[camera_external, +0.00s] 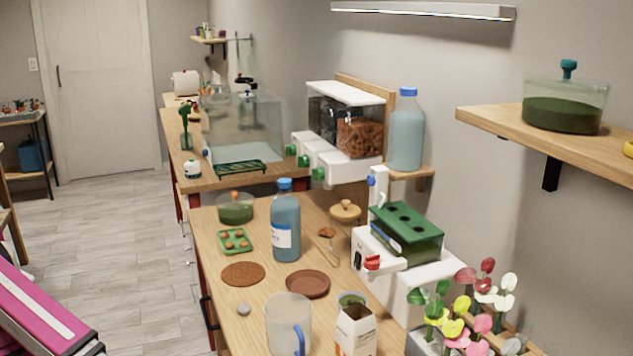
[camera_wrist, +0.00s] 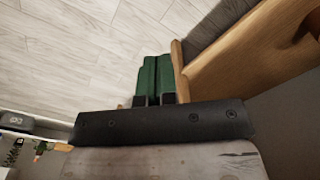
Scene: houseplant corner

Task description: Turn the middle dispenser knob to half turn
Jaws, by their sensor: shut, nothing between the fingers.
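The dispenser (camera_external: 335,159) stands at the back against the wall in the external view, with a white lid, clear bins holding dark and brown contents, and white spouts. Three green knobs sit on its front. The middle dispenser knob (camera_external: 303,160) is between the far knob (camera_external: 291,149) and the near knob (camera_external: 318,174); its turn angle is too small to read. My gripper (camera_wrist: 157,62) shows green fingers pressed together, with nothing between them, in the wrist view. It points over floor beside a wooden edge. No knob shows in that view, and the gripper is not visible in the external view.
A blue bottle (camera_external: 286,225), a clear mug (camera_external: 288,322) and a brown saucer (camera_external: 308,284) stand on the near wooden counter (camera_external: 205,230). A glass tank (camera_external: 243,125) and green rack (camera_external: 241,168) are left of the dispenser. The floor (camera_external: 130,230) at left is clear.

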